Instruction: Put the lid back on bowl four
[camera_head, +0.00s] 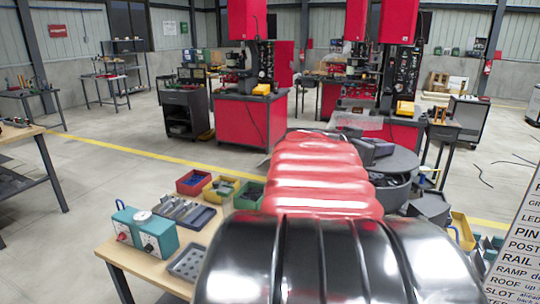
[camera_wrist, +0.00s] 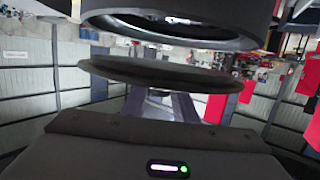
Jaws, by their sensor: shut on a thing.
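In the wrist view, a thin dark round lid (camera_wrist: 165,76) is held flat in front of my gripper (camera_wrist: 162,103). The fingers reach to its near face, and what they grip is mostly hidden. A large dark round bowl (camera_wrist: 180,33) fills the top of that view. A narrow gap shows between the lid and the bowl's rim, and the lid looks roughly parallel to it. In the head view, a dark grey round bowl unit (camera_head: 398,162) shows partly behind my arm. My gripper and the lid are hidden there. I cannot read any bowl number.
A wooden bench (camera_head: 135,258) at front left holds teal boxes (camera_head: 157,236), a grey tray (camera_head: 188,262) and several small bins (camera_head: 194,182). Red machines (camera_head: 250,118) stand behind. A lettered sign (camera_head: 518,250) stands at the right edge. The floor at left is open.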

